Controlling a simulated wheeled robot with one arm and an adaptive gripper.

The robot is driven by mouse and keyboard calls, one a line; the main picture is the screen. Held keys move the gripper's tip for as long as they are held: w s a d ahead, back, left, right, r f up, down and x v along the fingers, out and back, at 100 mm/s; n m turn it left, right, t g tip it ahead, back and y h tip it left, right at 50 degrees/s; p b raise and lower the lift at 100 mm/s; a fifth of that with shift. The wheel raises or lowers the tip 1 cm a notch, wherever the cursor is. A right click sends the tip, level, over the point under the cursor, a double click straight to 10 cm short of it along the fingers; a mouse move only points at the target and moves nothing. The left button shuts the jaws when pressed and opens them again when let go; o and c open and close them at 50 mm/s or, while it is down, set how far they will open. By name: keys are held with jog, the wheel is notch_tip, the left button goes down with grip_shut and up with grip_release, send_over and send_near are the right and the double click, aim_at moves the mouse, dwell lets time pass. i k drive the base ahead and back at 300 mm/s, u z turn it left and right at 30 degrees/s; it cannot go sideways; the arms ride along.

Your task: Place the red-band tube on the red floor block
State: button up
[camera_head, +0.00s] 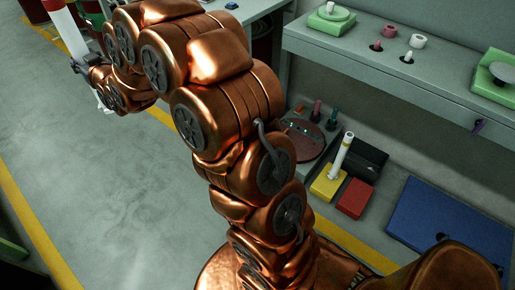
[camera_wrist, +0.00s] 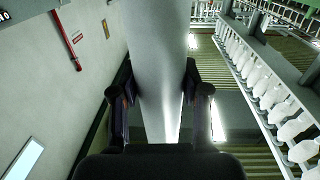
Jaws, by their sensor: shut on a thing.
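The red-band tube (camera_head: 73,38) is white with a red band at its upper end, and its top is cut off by the picture edge. My gripper (camera_head: 80,67) is shut on it at the upper left of the head view, holding it tilted and raised. In the wrist view the pale tube (camera_wrist: 158,60) runs between the two fingers of my gripper (camera_wrist: 158,95). The red floor block (camera_head: 355,198) lies on the floor at the right of the head view, with a bare top. The gripper is far to its left, across my arm.
A yellow block (camera_head: 328,186) beside the red one bears an upright white tube (camera_head: 342,154). A black box (camera_head: 363,160) lies behind, a blue panel (camera_head: 450,225) to the right. A grey bench (camera_head: 440,95) with small items stands above. Open floor (camera_head: 110,190) lies left.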

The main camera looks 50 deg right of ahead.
aim_at(355, 198)
jog(key=k, duration=0.5)
jog(key=z, duration=1.15)
jog(key=i, duration=0.5)
jog(key=z, duration=0.05)
